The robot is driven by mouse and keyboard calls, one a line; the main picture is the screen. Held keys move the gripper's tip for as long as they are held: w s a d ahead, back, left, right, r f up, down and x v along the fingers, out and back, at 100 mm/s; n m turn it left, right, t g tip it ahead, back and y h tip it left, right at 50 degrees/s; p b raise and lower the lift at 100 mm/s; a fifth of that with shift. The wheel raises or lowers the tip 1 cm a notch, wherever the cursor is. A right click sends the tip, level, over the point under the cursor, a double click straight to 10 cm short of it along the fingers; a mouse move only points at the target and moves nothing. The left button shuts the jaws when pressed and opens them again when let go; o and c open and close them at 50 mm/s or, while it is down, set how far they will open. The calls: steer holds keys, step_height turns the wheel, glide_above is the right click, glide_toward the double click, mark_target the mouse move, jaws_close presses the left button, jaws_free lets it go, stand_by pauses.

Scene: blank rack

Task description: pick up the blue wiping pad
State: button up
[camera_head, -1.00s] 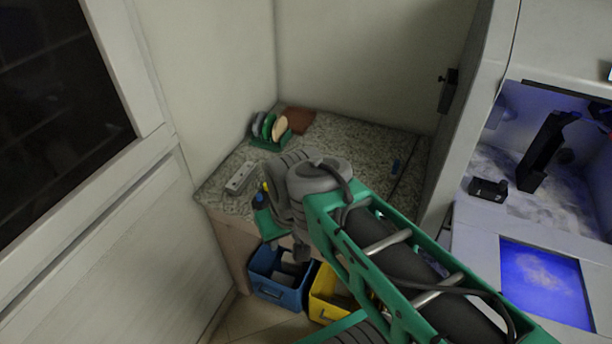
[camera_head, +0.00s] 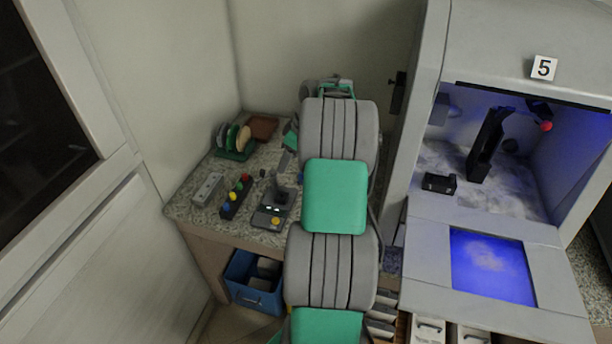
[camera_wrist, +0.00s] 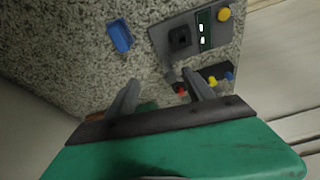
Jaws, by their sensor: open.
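The blue wiping pad (camera_wrist: 120,36) is a small blue block lying on the speckled counter, at the upper left of the wrist view. In the head view my arm hides most or all of the place where it lies. My gripper (camera_wrist: 160,80) is open and empty, its two grey fingers apart at the middle of the wrist view. The pad lies beyond and to the left of the fingertips, not between them. In the head view my arm reaches over the counter and covers its right part.
A grey device with a yellow knob (camera_wrist: 224,14) stands right of the pad; it also shows in the head view (camera_head: 270,217). A grey cabinet (camera_head: 420,225) stands right.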

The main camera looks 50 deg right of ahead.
steer(key=s+d+f, duration=0.1)
steer(key=d, duration=0.1)
steer(key=s+d+f, duration=0.1)
steer(key=d, duration=0.1)
steer(key=s+d+f, duration=0.1)
steer(key=d, duration=0.2)
steer(key=shift+d+f, duration=0.1)
steer(key=shift+f, duration=0.2)
steer(key=shift+n, duration=0.3)
steer(key=x, duration=0.2)
steer(key=p+x, duration=0.1)
steer(key=x, duration=0.2)
steer(key=p+x, duration=0.1)
steer(key=x, duration=0.2)
steer(key=shift+w+d, duration=0.1)
steer(key=shift+d, duration=0.2)
jaws_close()
steer(key=shift+r, duration=0.1)
step_height(320, 180, up, 3)
steer(key=shift+t+b, duration=0.3)
steer(key=shift+b, duration=0.5)
steer(key=s+a+r+b, duration=0.3)
steer(key=s+a+r, duration=0.5)
steer(key=s+r, duration=0.2)
steer(key=shift+s, duration=0.75)
